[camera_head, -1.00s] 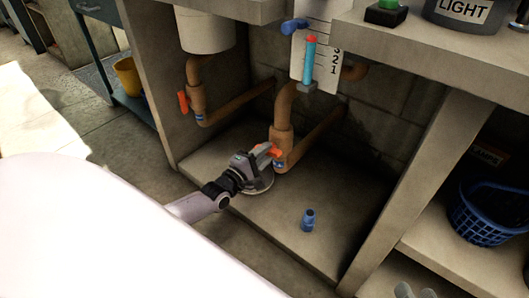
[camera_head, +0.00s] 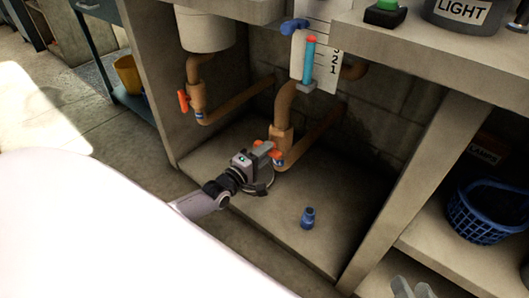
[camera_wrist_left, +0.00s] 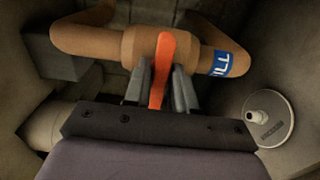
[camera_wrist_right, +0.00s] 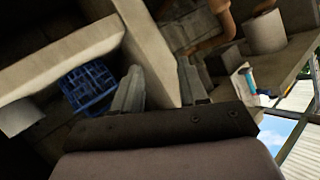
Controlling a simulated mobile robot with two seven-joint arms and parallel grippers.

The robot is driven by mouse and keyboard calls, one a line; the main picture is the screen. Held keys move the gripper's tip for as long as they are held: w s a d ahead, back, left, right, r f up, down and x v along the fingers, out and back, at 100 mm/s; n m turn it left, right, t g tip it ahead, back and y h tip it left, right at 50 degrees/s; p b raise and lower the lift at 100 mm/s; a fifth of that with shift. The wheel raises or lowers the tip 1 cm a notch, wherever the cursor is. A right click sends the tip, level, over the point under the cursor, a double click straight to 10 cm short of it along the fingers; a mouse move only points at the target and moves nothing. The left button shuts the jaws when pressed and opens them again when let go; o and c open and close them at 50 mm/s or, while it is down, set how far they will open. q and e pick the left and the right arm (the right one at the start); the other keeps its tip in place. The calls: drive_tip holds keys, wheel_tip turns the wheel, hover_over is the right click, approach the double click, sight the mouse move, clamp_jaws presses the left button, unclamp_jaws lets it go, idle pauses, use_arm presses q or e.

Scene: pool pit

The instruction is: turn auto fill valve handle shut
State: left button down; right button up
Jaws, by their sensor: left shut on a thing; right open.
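The orange valve handle (camera_wrist_left: 163,70) sits on a brown pipe's thick valve body (camera_wrist_left: 140,47) in the left wrist view. A blue label (camera_wrist_left: 228,64) ending in "ILL" wraps the pipe beside it. In that view the handle runs across the pipe. My left gripper (camera_wrist_left: 160,88) is shut on the handle, one finger on each side. In the head view, my left gripper (camera_head: 266,154) is at the lower end of the middle pipe (camera_head: 282,130) and hides most of the handle. My right gripper (camera_wrist_right: 162,85) is open and empty, away from the valve.
Another orange handle (camera_head: 183,101) is on the left pipe. A blue fitting (camera_head: 308,217) stands on the cabinet floor (camera_head: 255,240). A blue basket (camera_head: 487,212) is on the right shelf. The concrete counter (camera_head: 450,50) overhangs the alcove.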

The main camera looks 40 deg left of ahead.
use_arm(q)
drive_tip(key=c, duration=0.9)
unclamp_jaws()
drive_tip(key=shift+c, duration=0.2)
use_arm(e)
drive_tip(key=shift+f, duration=0.1)
use_arm(q)
drive_tip(key=shift+s, duration=0.1)
drive_tip(key=s+p, duration=0.2)
drive_tip(key=s, duration=0.5)
drive_tip(key=shift+a+p, duration=0.3)
use_arm(e)
drive_tip(key=shift+s+d+h, duration=0.2)
drive_tip(key=shift+d+h, duration=0.15)
drive_tip(key=shift+d, duration=0.25)
drive_tip(key=shift+s+d+h, duration=0.2)
drive_tip(key=shift+d+h, duration=0.15)
drive_tip(key=shift+d, duration=0.2)
